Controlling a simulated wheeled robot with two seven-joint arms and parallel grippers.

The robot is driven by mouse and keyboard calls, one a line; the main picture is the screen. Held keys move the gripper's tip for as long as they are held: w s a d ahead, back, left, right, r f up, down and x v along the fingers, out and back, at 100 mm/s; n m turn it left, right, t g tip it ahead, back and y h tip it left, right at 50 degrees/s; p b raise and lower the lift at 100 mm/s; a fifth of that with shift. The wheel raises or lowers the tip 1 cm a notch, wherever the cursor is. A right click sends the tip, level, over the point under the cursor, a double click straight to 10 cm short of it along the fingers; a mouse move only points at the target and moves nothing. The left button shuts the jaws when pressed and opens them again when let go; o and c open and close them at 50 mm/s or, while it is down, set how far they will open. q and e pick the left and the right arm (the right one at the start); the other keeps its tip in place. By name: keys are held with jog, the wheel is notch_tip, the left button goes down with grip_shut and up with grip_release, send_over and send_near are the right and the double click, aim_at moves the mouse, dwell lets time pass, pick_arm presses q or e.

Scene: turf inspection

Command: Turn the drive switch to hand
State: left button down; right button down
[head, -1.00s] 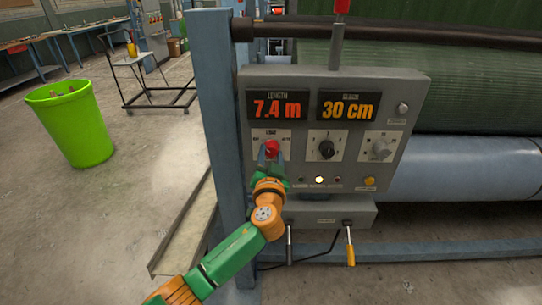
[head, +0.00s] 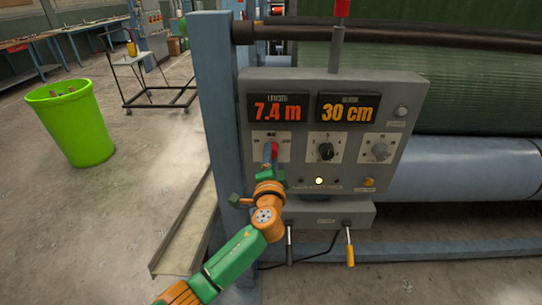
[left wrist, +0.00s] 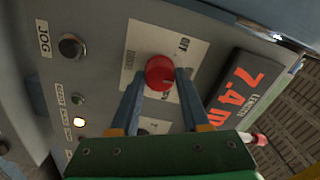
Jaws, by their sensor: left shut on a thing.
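The control panel (head: 350,112) stands ahead on a blue post, with three rotary switches in a row. The left one is a red knob (head: 275,147) on a white label plate; it also shows in the left wrist view (left wrist: 160,72). My left gripper (head: 270,154) is shut on this red knob, one blue finger on each side in the left wrist view (left wrist: 160,84). The fingers hide part of the plate and its lettering, so I cannot read which position the knob points to. My right gripper is not in view.
A black knob (head: 326,151) and a grey knob (head: 380,151) sit to the right of the red one. Displays above read 7.4 m and 30 cm. Below are small lamps, one lit (head: 319,181), and a box with a yellow-handled lever (head: 349,249). A green bin (head: 72,122) stands left.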

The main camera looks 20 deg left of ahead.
pick_arm(q)
jog(key=shift+f+m, duration=0.15)
jog(key=shift+m, duration=0.25)
jog(key=shift+c, duration=1.9)
grip_release()
jog(key=shift+d, duration=0.1)
jog(key=shift+s, duration=0.15)
jog(key=v, duration=0.7)
jog(key=shift+b, duration=0.3)
